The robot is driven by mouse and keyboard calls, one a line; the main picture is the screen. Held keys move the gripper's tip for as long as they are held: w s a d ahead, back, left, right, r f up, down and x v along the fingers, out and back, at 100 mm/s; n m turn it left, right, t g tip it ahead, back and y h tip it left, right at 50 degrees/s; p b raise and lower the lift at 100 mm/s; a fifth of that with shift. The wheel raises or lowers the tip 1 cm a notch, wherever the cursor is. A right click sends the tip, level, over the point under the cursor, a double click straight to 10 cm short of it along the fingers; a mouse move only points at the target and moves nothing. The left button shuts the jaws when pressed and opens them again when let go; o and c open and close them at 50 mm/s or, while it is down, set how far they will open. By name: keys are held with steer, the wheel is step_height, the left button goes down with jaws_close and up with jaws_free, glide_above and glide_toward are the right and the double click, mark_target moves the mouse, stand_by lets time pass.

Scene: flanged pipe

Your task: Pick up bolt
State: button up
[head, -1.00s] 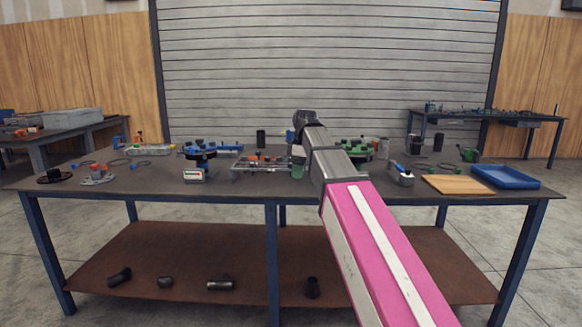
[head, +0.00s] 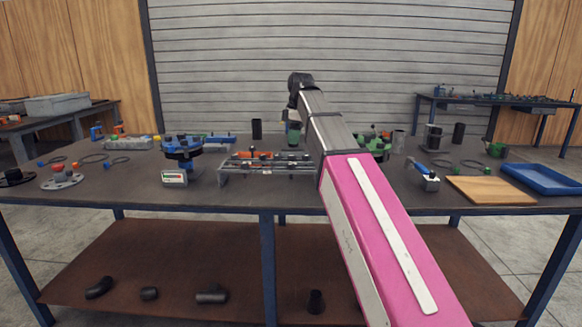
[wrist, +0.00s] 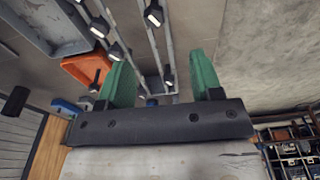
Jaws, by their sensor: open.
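My gripper (wrist: 160,62) has two green fingers set wide apart in the wrist view, with nothing held between them. In the head view my gripper (head: 293,135) hangs above the back of the metal rack (head: 250,171) at the middle of the table. Several small dark bolt-like pieces with pale faces sit along the rails in the wrist view; one (wrist: 153,14) is beyond the fingers and another (wrist: 98,26) is at upper left. Which one is the task's bolt I cannot tell. In the head view the rack's small pieces are too small to tell apart.
A blue and black round fixture (head: 182,148) stands left of the rack, and a green fixture (head: 374,143) is partly behind my arm. A wooden board (head: 492,190) and a blue tray (head: 541,178) lie at the right. An orange bin (wrist: 84,68) shows in the wrist view.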

glide_above(291, 164)
steer(key=f, duration=0.5)
steer(key=shift+s+d, duration=0.25)
steer(key=shift+s, duration=0.1)
steer(key=shift+w+a+f, duration=0.1)
steer(key=shift+w+f, duration=0.1)
steer(key=shift+f, duration=1.2)
steer(key=shift+w+a+f, duration=0.1)
steer(key=shift+w+f, duration=0.1)
steer(key=shift+f, duration=1.15)
steer(key=c, duration=1.1)
